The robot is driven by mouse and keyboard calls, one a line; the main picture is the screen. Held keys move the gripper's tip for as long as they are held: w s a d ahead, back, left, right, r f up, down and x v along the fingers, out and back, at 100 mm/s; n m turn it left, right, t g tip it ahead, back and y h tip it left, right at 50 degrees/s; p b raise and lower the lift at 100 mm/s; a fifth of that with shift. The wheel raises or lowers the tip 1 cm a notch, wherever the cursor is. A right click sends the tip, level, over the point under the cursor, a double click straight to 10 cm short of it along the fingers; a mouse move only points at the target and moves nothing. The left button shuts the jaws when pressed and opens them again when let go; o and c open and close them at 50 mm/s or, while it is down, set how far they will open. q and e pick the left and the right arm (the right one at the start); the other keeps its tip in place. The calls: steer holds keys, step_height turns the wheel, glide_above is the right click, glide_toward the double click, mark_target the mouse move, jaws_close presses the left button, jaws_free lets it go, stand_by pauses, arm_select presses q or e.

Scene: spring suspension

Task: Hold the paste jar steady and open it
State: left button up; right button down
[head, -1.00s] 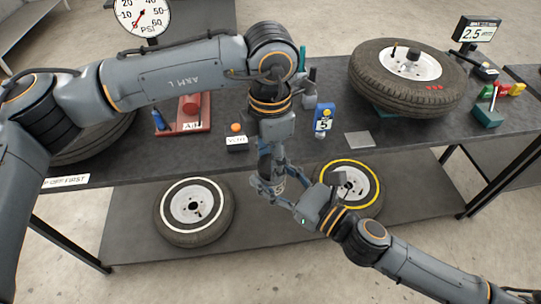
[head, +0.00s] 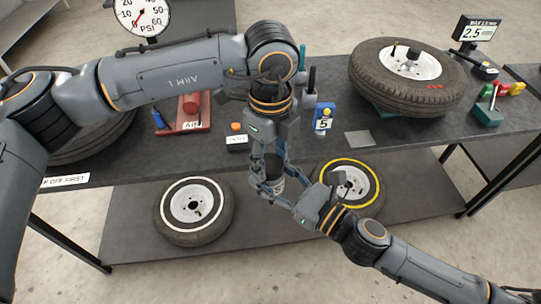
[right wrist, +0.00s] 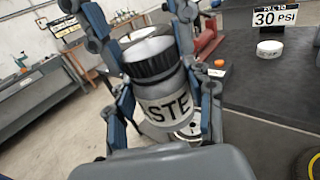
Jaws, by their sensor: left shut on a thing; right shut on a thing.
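The paste jar (right wrist: 168,104) is grey with a white label reading "STE" and a dark ribbed lid (right wrist: 150,56) with a pale top. It stands somewhat tilted in the right wrist view. The blue-padded fingers of my right gripper (right wrist: 166,112) are shut on the jar's body from both sides. My left gripper (head: 268,164) points down from above, and its fingers are shut at the lid; their exact contact is partly hidden. In the head view the jar (head: 278,184) is mostly hidden between both grippers, held in front of the bench's edge.
The dark bench (head: 330,150) carries a tyre (head: 408,85), a blue gauge (head: 323,118), a red tool (head: 190,108) and an orange-topped block (head: 237,141). Two wheels, white-ringed (head: 194,208) and yellow-ringed (head: 350,190), lie on the lower shelf. Clear floor lies in front.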

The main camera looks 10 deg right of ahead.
arm_select(q)
steer(key=shift+w+a+n, duration=0.1)
steer(key=shift+n, duration=0.5)
steer(key=shift+r, duration=0.2)
arm_select(e)
steer(key=shift+w+d, duration=0.1)
arm_select(q)
steer(key=shift+r, duration=0.45)
arm_select(e)
steer(key=shift+f, duration=0.1)
arm_select(q)
steer(key=shift+r, duration=0.5)
